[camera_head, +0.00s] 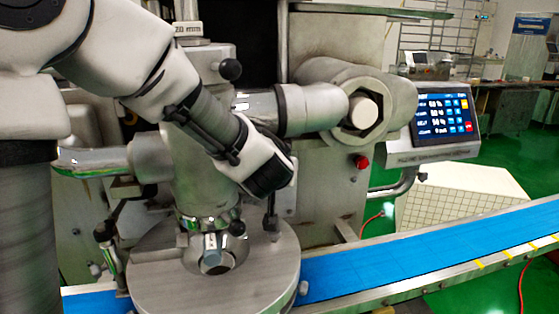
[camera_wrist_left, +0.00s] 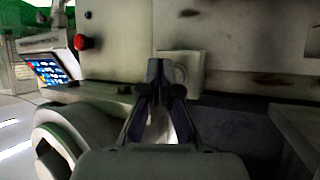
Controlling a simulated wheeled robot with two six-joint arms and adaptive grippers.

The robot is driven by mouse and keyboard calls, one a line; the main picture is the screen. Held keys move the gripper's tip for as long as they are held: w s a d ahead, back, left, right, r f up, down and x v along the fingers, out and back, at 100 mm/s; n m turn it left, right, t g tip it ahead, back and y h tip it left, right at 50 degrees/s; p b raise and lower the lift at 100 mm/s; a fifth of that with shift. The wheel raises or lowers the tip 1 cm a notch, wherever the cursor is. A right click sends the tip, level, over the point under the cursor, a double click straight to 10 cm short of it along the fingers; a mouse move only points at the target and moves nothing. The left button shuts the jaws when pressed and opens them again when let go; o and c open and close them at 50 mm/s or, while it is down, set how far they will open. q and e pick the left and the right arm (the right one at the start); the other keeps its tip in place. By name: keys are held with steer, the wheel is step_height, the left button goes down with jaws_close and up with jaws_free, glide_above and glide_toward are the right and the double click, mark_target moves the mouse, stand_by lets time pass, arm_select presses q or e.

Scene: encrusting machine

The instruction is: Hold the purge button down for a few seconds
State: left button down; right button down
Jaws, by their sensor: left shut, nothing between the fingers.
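My left gripper (camera_wrist_left: 160,78) is shut and empty, its dark fingers pointing at the machine's front panel. In the head view its dark end (camera_head: 268,178) is in front of the panel, with the fingertips mostly hidden. Straight ahead in the wrist view is a small pale square plate (camera_wrist_left: 195,70) with a rounded shape, partly hidden by the fingers. I cannot read a label, nor tell whether this is the purge button or whether the fingertips touch it. A red button (camera_head: 361,162) sits farther right on the panel; it also shows at upper left in the wrist view (camera_wrist_left: 82,42).
A lit touch screen (camera_head: 440,115) stands at the right. A thick horizontal cylinder (camera_head: 315,108) juts out above the gripper. Below are a round metal disc (camera_head: 170,285) and a blue conveyor belt (camera_head: 430,250).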

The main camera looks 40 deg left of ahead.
arm_select(q)
steer(key=s+d+p, duration=0.2)
steer(key=s+d, duration=0.1)
steer(key=shift+d, duration=0.15)
stand_by(0.5)
